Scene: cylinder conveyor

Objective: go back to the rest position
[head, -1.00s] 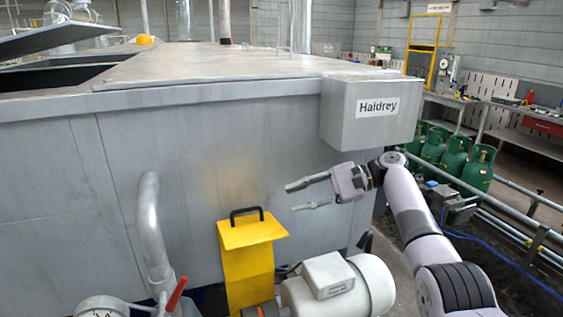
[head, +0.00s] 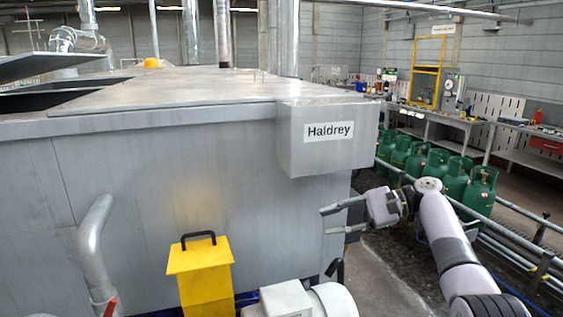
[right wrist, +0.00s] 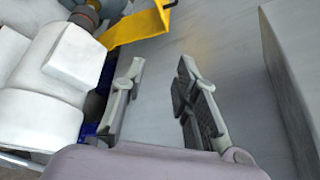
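My right gripper (head: 325,221) is in the head view, in front of the grey tank, below and right of the box labelled "Haldrey" (head: 300,158). Its two fingers are apart with nothing between them. In the right wrist view the same gripper (right wrist: 160,70) is open and empty, its fingers in front of the grey tank wall. My left gripper is not in view.
The grey tank (head: 150,180) fills the left. The yellow box with a black handle (head: 200,262), a white motor (head: 330,300) and a grey pipe (head: 92,240) stand low in front of it. Green gas cylinders (head: 455,180) and a railing (head: 515,250) are at the right.

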